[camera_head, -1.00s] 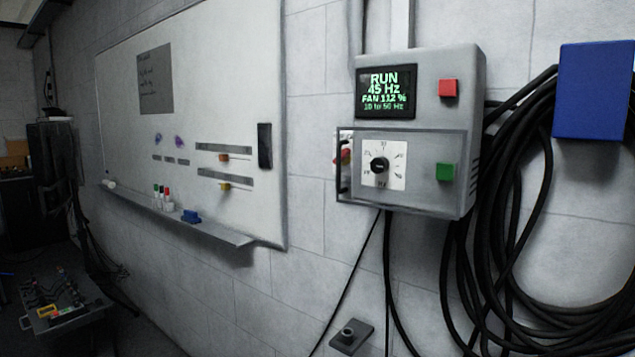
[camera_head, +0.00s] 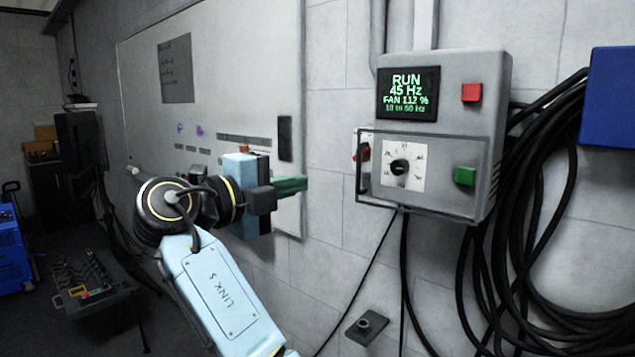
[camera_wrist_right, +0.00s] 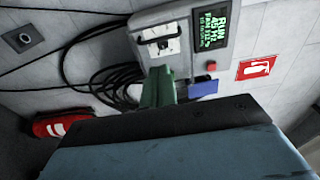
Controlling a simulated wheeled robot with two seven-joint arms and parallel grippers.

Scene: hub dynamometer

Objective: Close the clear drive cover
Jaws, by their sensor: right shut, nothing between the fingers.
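The grey drive box (camera_head: 440,90) hangs on the wall with a lit screen (camera_head: 408,93). The clear drive cover (camera_head: 440,190), a dark-edged transparent pane, lies over its lower front, across the dial (camera_head: 400,166) and green button (camera_head: 465,176). Its left edge juts past the box's left side, so it looks ajar; the gap is hard to judge. My right gripper (camera_head: 291,185), with green fingers, is shut and empty, left of the cover and apart from it. In the right wrist view, the fingers (camera_wrist_right: 160,86) point toward the drive box (camera_wrist_right: 180,45). My left gripper is out of view.
Black cables (camera_head: 535,230) hang below and right of the box, under a blue box (camera_head: 612,95). A whiteboard (camera_head: 230,80) is behind my right arm. A small wall fitting (camera_head: 368,325) sits low. Bare wall lies between gripper and cover.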

